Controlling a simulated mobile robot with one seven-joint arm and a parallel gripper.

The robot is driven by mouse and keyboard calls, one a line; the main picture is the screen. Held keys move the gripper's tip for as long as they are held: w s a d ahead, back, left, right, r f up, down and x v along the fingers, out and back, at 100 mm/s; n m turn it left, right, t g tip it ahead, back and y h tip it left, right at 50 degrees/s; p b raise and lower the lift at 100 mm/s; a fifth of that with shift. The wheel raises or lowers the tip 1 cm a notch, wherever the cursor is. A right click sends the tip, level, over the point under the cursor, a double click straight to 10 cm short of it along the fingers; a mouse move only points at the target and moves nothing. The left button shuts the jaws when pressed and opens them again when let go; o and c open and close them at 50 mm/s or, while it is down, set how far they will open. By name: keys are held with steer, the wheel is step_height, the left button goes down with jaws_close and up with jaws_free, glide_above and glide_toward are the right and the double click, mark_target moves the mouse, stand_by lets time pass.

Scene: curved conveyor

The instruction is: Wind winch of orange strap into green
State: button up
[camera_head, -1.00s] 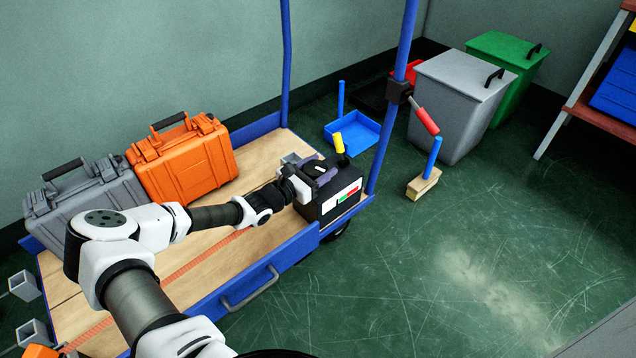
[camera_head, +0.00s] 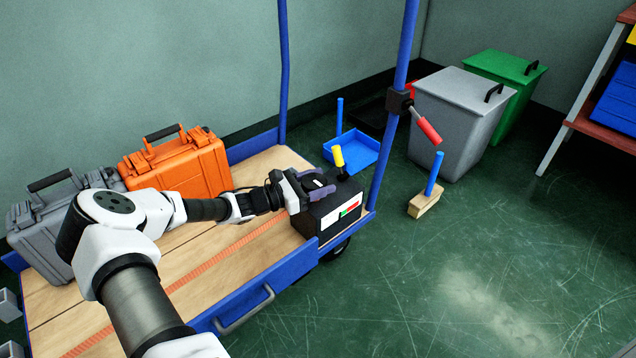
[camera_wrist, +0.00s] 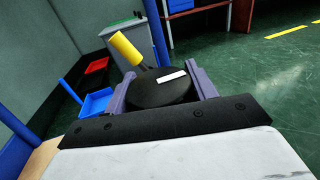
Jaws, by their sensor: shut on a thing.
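The winch (camera_head: 335,218) is a black box at the right end of a cart's wooden deck. Its front gauge (camera_head: 345,212) has white, green and red parts; I cannot make out a pointer. On its top is a round black knob (camera_wrist: 160,91) with a white mark, and a yellow-tipped lever (camera_head: 337,156) stands beside it. My gripper (camera_head: 318,184) is shut on the knob; in the wrist view its purple fingers (camera_wrist: 160,88) lie on both sides of the knob. The orange strap (camera_head: 190,264) lies straight along the deck towards the winch.
An orange case (camera_head: 178,170) and a grey case (camera_head: 58,225) stand at the deck's back. A blue post (camera_head: 392,130) with a red handle (camera_head: 428,130) rises close behind the winch. Beyond it are a blue tray (camera_head: 352,150), a brush (camera_head: 425,203) and bins. Floor at right is clear.

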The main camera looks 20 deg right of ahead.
steer(key=o, duration=1)
steer(key=s+a+p, duration=0.1)
steer(key=a+p, duration=0.2)
steer(key=a, duration=1)
steer(key=shift+s+a+p, duration=0.15)
steer(key=shift+a+p, duration=0.2)
